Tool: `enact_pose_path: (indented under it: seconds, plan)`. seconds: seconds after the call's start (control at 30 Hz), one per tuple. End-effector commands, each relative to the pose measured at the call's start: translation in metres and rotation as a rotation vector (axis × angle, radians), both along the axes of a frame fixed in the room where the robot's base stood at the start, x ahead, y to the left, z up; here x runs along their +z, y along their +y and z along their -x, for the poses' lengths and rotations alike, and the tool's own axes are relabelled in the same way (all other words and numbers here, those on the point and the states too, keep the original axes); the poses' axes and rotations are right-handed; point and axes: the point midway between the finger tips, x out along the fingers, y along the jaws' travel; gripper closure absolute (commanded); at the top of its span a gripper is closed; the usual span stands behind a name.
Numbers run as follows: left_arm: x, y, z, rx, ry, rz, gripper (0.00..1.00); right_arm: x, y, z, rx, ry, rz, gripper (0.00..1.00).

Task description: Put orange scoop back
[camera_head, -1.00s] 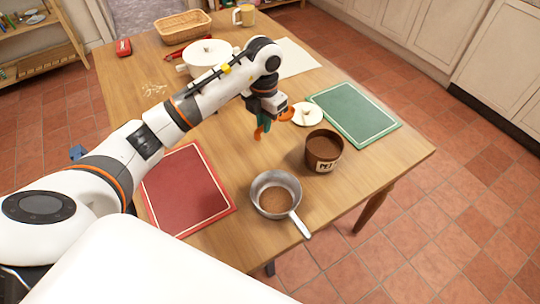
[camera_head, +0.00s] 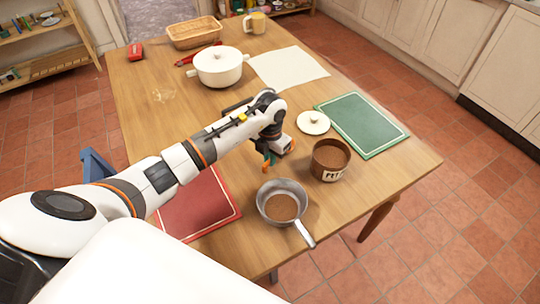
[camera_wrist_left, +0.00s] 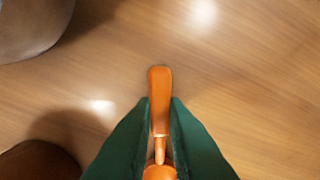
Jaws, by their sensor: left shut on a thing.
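My left gripper (camera_head: 268,163) is over the wooden table, behind the saucepan and left of the brown canister. In the left wrist view, its green fingers (camera_wrist_left: 160,125) are shut on the orange scoop (camera_wrist_left: 159,85), whose handle points up the picture. The scoop's bowl is mostly out of that view. The brown canister (camera_head: 331,158) with a light label stands open with dark contents. A metal saucepan (camera_head: 262,212) with brown contents stands at the table's front. A white round lid (camera_head: 313,122) lies behind the canister. My right gripper is not in view.
A red board (camera_head: 200,208) lies left of the saucepan, partly under my arm. A green board (camera_head: 362,124) lies to the right. A white pot (camera_head: 218,68), a basket (camera_head: 194,34) and a mug (camera_head: 254,22) stand farther back. The table between the lid and white pot is fairly clear.

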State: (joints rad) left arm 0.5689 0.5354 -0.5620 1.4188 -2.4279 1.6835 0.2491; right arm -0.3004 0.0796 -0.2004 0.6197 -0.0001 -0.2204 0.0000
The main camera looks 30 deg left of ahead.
Motion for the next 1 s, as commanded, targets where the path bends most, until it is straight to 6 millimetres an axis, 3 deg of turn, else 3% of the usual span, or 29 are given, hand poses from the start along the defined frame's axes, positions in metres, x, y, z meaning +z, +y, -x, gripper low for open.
enact_pose_path:
  seconds: [0.23, 0.27, 0.4, 0.77, 1.0]
  plan:
    - [-0.003, 0.000, 0.000, 0.000, -0.001, -0.001, 1.00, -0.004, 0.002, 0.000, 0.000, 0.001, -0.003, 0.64]
    - [-0.003, 0.000, 0.000, 0.000, -0.001, -0.001, 0.84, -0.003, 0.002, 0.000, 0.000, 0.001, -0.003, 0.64]
    - [-0.002, 0.000, 0.000, 0.000, -0.001, 0.000, 0.66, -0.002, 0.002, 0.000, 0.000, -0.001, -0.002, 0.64]
    - [0.005, 0.000, -0.001, -0.001, -0.003, 0.000, 0.66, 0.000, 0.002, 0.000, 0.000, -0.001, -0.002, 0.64]
    - [0.048, 0.001, -0.002, -0.003, -0.006, -0.002, 0.66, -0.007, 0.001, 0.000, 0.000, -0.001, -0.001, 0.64]
